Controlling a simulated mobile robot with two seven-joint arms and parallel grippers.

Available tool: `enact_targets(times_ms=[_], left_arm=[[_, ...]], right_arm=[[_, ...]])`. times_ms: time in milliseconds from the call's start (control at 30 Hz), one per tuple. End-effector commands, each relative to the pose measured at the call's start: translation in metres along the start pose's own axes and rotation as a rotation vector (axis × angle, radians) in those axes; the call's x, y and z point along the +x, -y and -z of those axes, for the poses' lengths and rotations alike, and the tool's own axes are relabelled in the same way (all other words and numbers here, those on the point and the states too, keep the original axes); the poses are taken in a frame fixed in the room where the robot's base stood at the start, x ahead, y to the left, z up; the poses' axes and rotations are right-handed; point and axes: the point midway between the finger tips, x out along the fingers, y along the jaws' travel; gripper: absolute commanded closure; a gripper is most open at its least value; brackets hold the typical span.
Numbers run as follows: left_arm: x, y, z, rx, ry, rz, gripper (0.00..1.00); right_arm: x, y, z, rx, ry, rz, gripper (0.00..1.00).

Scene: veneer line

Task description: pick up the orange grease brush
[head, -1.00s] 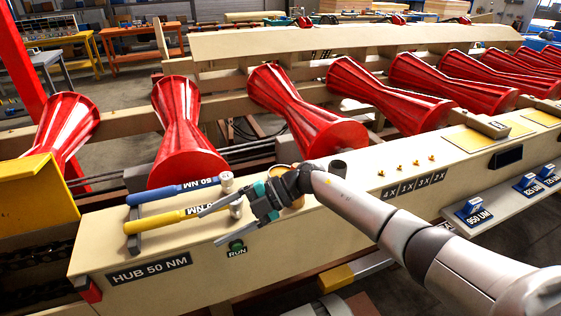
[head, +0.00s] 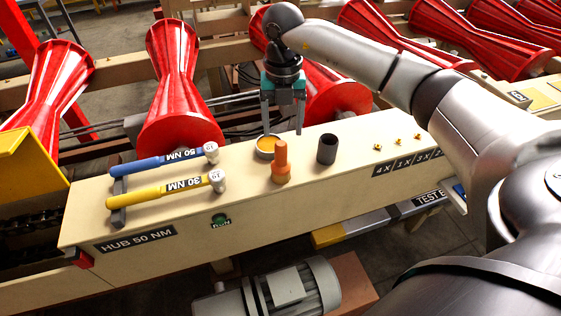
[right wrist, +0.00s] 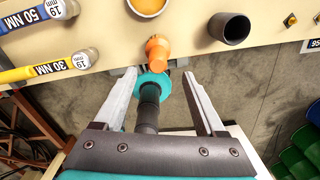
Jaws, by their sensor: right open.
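The orange grease brush (head: 281,162) stands upright on the cream beam top, between an open tin and a dark cup. In the right wrist view the brush (right wrist: 158,50) lies just beyond the fingertips, roughly in line with the gap between them. My right gripper (head: 282,131) points down with its two fingers apart and nothing held. Its fingertips appear just above the brush in the head view, with no visible contact. In the right wrist view the fingers (right wrist: 159,74) are spread wide. My left gripper is not in view.
The tin (head: 266,148) with orange-yellow contents is close on the brush's left; the dark cup (head: 327,149) is on its right. Blue (head: 163,160) and yellow (head: 166,191) torque wrenches lie further left. Red rollers (head: 181,90) stand behind the beam.

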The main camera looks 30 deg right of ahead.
Motion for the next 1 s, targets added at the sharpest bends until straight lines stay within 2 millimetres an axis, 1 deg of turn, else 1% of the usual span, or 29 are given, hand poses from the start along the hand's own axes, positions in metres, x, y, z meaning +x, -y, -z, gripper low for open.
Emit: enact_targets(times_ms=[33,100,367,500,633,733,933,1000], left_arm=[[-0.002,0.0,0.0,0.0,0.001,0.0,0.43],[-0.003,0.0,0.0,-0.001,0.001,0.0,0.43],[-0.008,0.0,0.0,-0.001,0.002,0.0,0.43],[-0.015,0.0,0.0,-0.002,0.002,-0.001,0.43],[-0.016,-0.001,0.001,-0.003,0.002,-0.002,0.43],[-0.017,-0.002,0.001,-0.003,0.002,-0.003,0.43],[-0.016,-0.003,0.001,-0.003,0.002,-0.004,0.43],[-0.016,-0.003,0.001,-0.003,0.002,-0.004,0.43]], right_arm=[[0.009,0.0,0.001,0.0,-0.004,0.001,0.28],[0.018,0.0,0.001,-0.001,-0.003,0.0,0.28],[0.037,-0.002,0.001,-0.002,-0.004,-0.001,0.28],[0.058,-0.004,0.001,-0.001,-0.005,0.0,0.28],[0.075,-0.004,0.001,-0.001,-0.003,-0.002,0.28],[0.08,-0.004,0.001,-0.002,-0.001,-0.001,0.28],[0.081,-0.004,0.0,-0.002,-0.001,-0.002,0.28],[0.081,-0.004,0.0,-0.002,-0.001,-0.002,0.35]])
